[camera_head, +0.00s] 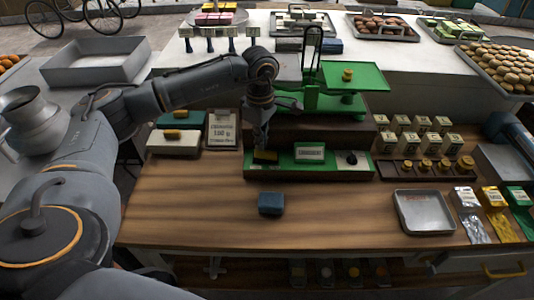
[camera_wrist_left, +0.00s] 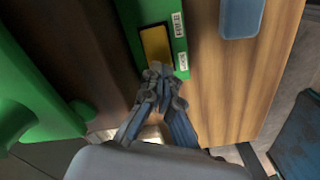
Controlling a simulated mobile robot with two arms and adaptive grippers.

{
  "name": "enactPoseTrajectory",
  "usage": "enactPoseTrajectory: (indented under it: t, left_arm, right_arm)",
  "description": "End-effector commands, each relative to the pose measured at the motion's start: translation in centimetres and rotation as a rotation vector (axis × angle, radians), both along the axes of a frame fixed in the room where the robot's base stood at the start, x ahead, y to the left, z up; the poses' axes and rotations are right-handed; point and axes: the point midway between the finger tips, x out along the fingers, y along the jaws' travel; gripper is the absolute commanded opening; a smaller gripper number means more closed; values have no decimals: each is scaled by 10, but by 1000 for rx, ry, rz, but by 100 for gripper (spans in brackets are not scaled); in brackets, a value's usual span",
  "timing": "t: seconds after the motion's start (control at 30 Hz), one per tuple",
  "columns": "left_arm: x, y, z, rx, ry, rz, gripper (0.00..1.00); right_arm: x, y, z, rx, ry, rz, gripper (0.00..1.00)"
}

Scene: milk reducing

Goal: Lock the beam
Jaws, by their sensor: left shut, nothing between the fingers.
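The green scale (camera_head: 318,98) stands on a dark wooden base on the counter, with a tall loop post and a flat pan on the right.
A blue block (camera_head: 271,204) lies on the wooden counter in front of the scale. A label board (camera_head: 223,131) is at left. Weights (camera_head: 425,166), a metal tray (camera_head: 424,213) and packets (camera_head: 493,198) are at right. The counter's front middle is mostly clear.

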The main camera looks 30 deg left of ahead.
Motion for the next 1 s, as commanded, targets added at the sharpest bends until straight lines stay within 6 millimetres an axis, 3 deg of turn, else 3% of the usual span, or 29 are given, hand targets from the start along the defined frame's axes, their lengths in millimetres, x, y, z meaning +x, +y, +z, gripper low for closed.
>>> enactPoseTrajectory:
  t: [1.0]
  left_arm:
    - [0, 0, -16, 0, 0, 0, 0]
  right_arm:
    - [0, 2, -13, 2, 0, -1, 40]
